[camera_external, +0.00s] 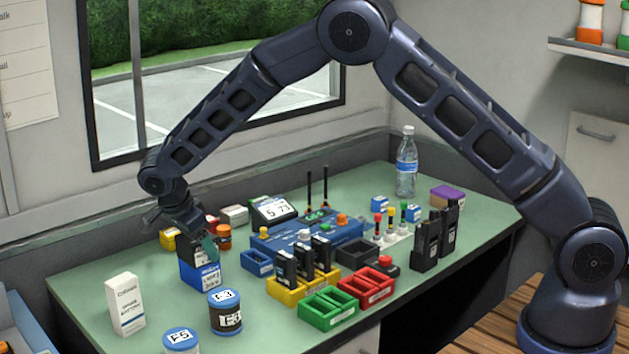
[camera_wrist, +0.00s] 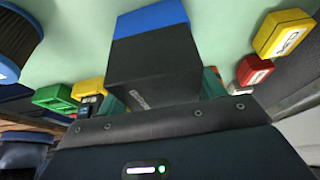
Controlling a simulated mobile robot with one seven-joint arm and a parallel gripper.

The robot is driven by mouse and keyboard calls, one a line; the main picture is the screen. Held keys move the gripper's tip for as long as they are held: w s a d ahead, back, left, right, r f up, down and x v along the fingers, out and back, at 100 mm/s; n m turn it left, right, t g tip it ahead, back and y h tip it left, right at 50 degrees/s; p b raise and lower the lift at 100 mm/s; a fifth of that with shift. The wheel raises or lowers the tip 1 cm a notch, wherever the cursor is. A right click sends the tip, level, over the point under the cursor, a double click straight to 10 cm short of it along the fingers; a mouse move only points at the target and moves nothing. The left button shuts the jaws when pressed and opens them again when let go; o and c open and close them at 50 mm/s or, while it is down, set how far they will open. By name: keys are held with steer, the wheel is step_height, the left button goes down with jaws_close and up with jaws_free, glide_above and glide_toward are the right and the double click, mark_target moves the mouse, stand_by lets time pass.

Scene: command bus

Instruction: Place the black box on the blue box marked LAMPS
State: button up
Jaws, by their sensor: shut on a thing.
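My gripper (camera_external: 205,243) points down at the left part of the green table, its teal fingers shut on the black box (camera_external: 188,254). In the wrist view the black box (camera_wrist: 153,62) fills the middle, between the teal fingertips (camera_wrist: 163,95). The blue box (camera_external: 203,275), with a white label, stands directly below the black box. In the wrist view the blue box (camera_wrist: 150,18) shows as a strip beyond the black box's far edge, roughly lined up with it. The black box is on it or just above it; I cannot tell whether they touch. The label is too small to read.
A dark jar (camera_external: 226,312) and a white carton (camera_external: 125,304) stand in front and to the left. A small yellow box (camera_external: 169,238) and orange-lidded jar (camera_external: 224,236) are close behind. Yellow (camera_external: 290,290), green (camera_external: 328,308) and red (camera_external: 367,288) trays lie to the right.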

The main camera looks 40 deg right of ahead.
steer(key=o, duration=1.1)
steer(key=v, duration=1.2)
steer(key=s+d+r+n+t+y, duration=0.15)
steer(key=s+d+r+n, duration=0.25)
steer(key=s+d+r, duration=0.65)
steer(key=s+d+r+n+y, duration=0.2)
steer(key=s+d+r+n, duration=0.35)
steer(key=d+r, duration=0.8)
steer(key=s+d+r+n+t, duration=0.1)
steer(key=s+d+n, duration=0.1)
steer(key=s+d, duration=0.5)
steer(key=s+d+r+n+t, duration=0.1)
steer(key=s+d+n, duration=0.1)
steer(key=s, duration=0.9)
steer(key=s+d+f+n, duration=0.2)
steer(key=s, duration=0.5)
steer(key=s+d+f+n+t, duration=0.1)
steer(key=s+f+n, duration=0.1)
steer(key=s, duration=0.5)
steer(key=shift+d+f+y, duration=0.25)
steer(key=shift+d+y, duration=0.15)
steer(key=shift+y, duration=0.05)
